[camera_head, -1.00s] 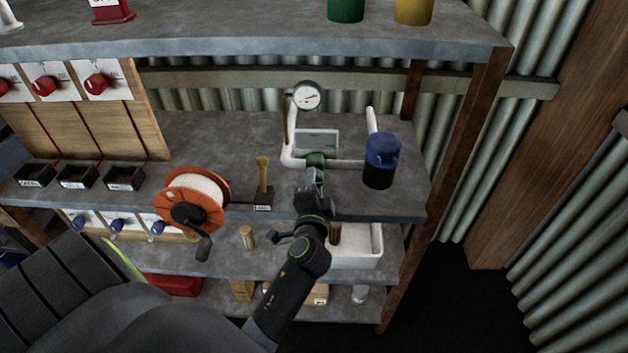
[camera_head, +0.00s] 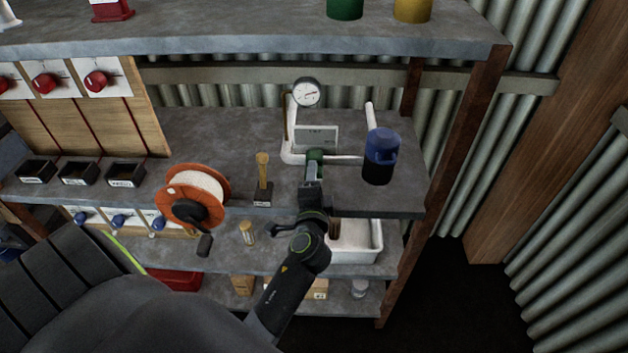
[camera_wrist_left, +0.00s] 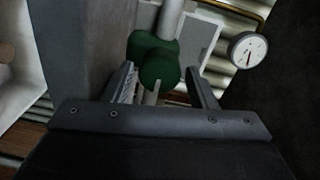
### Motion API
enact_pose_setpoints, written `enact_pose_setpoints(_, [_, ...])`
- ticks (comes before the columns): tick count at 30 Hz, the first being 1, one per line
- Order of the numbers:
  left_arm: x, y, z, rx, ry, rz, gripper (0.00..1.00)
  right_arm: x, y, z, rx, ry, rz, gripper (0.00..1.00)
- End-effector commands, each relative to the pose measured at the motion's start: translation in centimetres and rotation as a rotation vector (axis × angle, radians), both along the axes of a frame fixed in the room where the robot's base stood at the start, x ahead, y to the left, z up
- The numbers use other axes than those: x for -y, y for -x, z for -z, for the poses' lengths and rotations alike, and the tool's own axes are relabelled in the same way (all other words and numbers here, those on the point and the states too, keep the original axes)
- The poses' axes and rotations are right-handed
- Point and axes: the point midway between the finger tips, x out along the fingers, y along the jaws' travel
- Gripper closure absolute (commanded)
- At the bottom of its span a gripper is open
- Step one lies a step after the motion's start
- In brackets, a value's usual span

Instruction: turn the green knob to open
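The green knob (camera_head: 315,155) sits on the white pipe at the back of the middle shelf, below a round gauge (camera_head: 306,92). In the left wrist view the knob (camera_wrist_left: 154,58) has rounded lobes. My left gripper (camera_head: 314,172) is at the knob, partly hiding it in the head view. In the wrist view the left gripper's fingers (camera_wrist_left: 161,72) are spread, one on each side of the knob's near lobe, with small gaps showing. Whether a finger touches it is unclear. My right gripper is not in view.
A blue-topped dark container (camera_head: 380,158) stands close right of the knob. An orange cable reel (camera_head: 170,194) and a small block with a yellow handle (camera_head: 263,180) stand to the left. A white tub (camera_head: 358,248) is on the shelf below.

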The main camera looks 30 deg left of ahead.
Motion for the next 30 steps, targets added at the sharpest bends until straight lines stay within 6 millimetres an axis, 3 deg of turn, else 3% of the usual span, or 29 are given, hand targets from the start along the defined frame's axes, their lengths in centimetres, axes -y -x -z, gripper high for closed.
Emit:
enact_pose_setpoints(17, [0.0,0.1,0.2,0.009,0.020,-0.001,0.39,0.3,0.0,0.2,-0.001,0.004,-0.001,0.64])
enact_pose_setpoints(30, [-0.1,0.1,0.5,0.266,0.439,0.000,0.39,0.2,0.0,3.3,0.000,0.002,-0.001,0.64])
